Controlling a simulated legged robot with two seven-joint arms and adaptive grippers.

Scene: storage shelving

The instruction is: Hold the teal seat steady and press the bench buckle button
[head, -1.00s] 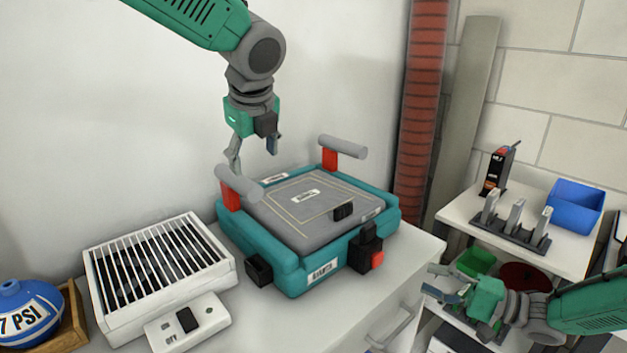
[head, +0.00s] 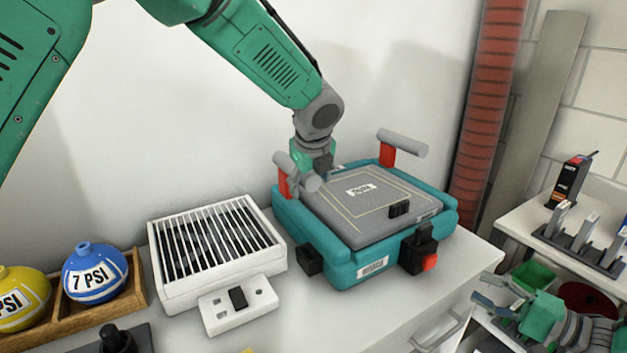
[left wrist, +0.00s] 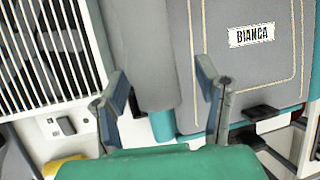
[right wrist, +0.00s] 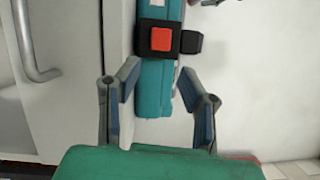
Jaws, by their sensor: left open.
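The teal seat (head: 340,270) with a grey pad stands on the white counter. A grey roller bar on a red post (head: 283,183) rises at its left side. A black buckle with a red button (head: 430,263) is on its front right; it also shows in the right wrist view (right wrist: 160,38). My left gripper (head: 310,185) is low at the left roller bar. In the left wrist view its open fingers (left wrist: 165,85) straddle the grey bar (left wrist: 145,50); contact cannot be told. My right gripper (head: 485,303) is open and empty, in front of the counter, apart from the buckle.
A white slatted box (head: 215,250) with a switch plate (head: 238,302) stands left of the seat. Blue (head: 95,272) and yellow (head: 22,297) balls sit in a wooden tray. A drawer handle (head: 437,330) juts from the counter front. A shelf (head: 520,222) stands at right.

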